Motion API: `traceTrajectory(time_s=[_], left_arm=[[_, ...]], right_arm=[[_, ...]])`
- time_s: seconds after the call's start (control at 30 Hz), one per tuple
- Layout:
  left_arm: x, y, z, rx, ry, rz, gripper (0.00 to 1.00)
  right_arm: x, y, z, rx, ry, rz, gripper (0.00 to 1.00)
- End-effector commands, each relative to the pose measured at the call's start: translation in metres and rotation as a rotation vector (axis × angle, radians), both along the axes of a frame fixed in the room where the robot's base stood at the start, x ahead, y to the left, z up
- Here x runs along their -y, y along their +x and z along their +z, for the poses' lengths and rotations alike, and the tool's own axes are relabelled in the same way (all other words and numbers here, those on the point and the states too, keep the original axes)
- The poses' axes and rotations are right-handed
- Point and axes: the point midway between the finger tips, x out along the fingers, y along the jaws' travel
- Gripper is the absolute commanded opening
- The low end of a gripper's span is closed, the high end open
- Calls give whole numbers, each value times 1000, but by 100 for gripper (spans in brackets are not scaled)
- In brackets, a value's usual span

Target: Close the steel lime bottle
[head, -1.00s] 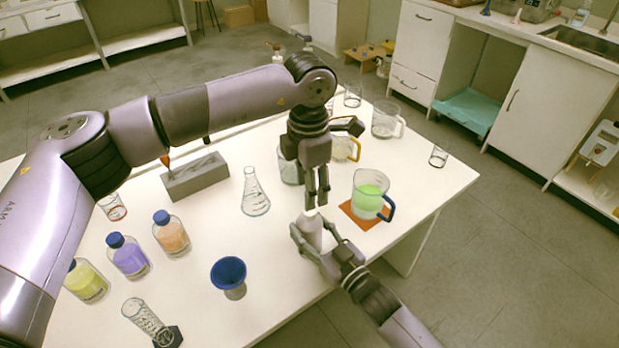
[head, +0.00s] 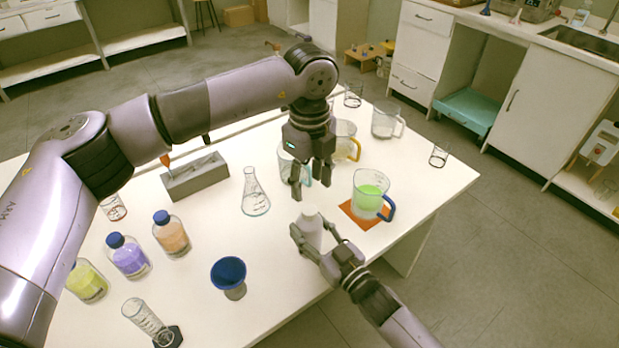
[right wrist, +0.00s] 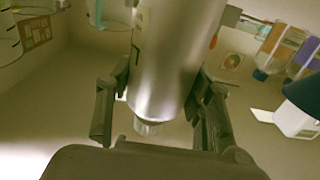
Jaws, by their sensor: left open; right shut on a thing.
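The steel bottle (head: 311,232) stands upright in my right gripper (head: 318,242), near the table's front right edge. Its pale top faces up; I cannot tell a separate cap from the neck. In the right wrist view the steel body (right wrist: 172,65) fills the middle between the two fingers (right wrist: 158,115). My left gripper (head: 309,188) is open above and slightly behind the bottle, fingers pointing down and spread. I see nothing between its fingers, and it is apart from the bottle top.
A jug of green liquid (head: 368,192) stands on an orange mat (head: 352,217) right of the bottle. A blue funnel (head: 229,272), a flask (head: 255,195) and blue-capped bottles (head: 172,235) are to the left. Glass jugs (head: 385,120) stand behind. The table's front edge is close.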

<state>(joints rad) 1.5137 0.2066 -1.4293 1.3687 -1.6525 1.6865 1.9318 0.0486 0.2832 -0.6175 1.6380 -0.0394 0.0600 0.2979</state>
Motion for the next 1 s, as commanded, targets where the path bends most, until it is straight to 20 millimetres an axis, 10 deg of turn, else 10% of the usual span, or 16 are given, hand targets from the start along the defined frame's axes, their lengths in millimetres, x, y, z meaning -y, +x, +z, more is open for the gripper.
traceTrajectory(time_s=[0.67, 1.0], left_arm=[[0, 0, 0, -1, 0, 244, 46], [0, 0, -43, -3, 1, 244, 46]], right_arm=[[0, 0, 0, 0, 0, 0, 0], [0, 0, 0, 0, 0, 0, 0]])
